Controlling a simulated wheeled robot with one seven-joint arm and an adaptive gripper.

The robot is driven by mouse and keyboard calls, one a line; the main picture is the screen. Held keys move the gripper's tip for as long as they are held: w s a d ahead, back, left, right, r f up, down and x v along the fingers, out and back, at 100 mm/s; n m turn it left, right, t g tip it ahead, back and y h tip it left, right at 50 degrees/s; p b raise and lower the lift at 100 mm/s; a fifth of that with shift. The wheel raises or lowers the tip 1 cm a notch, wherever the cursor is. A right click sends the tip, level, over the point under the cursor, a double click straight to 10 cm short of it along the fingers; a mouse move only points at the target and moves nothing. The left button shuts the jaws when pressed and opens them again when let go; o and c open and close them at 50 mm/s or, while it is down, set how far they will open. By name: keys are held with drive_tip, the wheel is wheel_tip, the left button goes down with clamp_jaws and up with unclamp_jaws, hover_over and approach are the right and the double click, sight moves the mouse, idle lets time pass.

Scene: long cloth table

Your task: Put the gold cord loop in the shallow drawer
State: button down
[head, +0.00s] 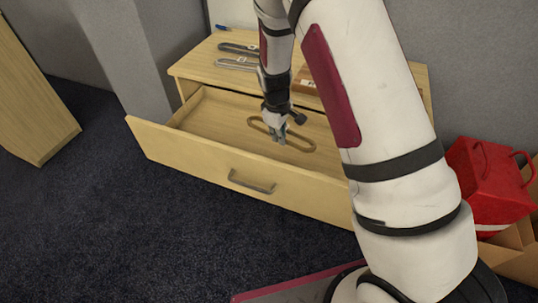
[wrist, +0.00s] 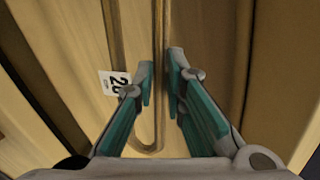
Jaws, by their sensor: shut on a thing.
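The gold cord loop (head: 254,122) is a long, narrow oval inside the open shallow drawer (head: 165,141) of a pale wood cabinet. My gripper (head: 279,138) reaches down into the drawer and is shut on one long side of the loop. In the wrist view, that strand of the gold cord loop (wrist: 158,120) runs between the teal fingertips of my gripper (wrist: 161,78). A white tag (wrist: 112,83) marked 20 shows at the loop's left side. I cannot tell whether the loop rests on the drawer floor or hangs just above it.
Two grey loops with tags, one behind (head: 239,48) and one in front (head: 236,64), lie on the cabinet top (head: 195,69). A blue pen (head: 222,28) lies behind them. A red bag (head: 490,185) sits by a cardboard box (head: 515,245) at right. Dark carpet is clear at left.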

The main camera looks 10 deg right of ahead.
drive_tip(key=shift+w+a+f+n+b, duration=0.1)
drive_tip(key=shift+w+f+n+b, duration=0.4)
drive_tip(key=shift+f, duration=1.9)
drive_tip(key=shift+w+d+f+n+b, duration=0.1)
drive_tip(key=shift+w+f+n+b, duration=0.35)
drive_tip(key=shift+f, duration=2)
drive_tip(key=shift+w+a+f+n+b, duration=0.2)
drive_tip(key=shift+w+f+b, duration=0.5)
drive_tip(key=shift+f, duration=1.7)
drive_tip(key=shift+s+d, duration=0.1)
drive_tip(key=shift+s, duration=0.05)
drive_tip(key=c, duration=1.6)
unclamp_jaws()
drive_tip(key=shift+f, duration=0.15)
drive_tip(key=shift+c, duration=0.2)
